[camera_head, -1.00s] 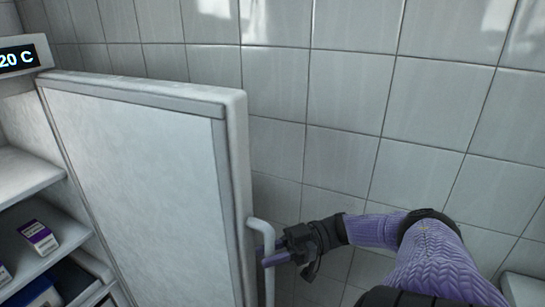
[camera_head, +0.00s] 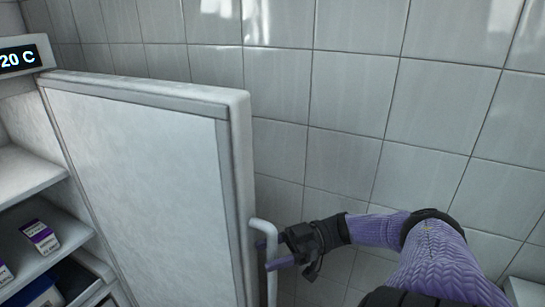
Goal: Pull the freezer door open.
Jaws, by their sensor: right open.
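The freezer door (camera_head: 140,170) stands wide open in the head view, hinged at the left, with its pale inner face toward me. Its white bar handle (camera_head: 272,236) is on the free edge at the lower middle. My right gripper (camera_head: 264,254) is at the handle with its purple fingers open, one above the other in the picture, near the bar. I cannot tell whether a finger touches the bar. My left gripper is not in view.
The freezer's inside shows at the left, with white shelves (camera_head: 22,172), a small purple-and-white box (camera_head: 40,236) and a dark item (camera_head: 38,293) low down. A temperature display (camera_head: 18,58) sits at the top left. A grey tiled wall (camera_head: 340,90) stands behind the door.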

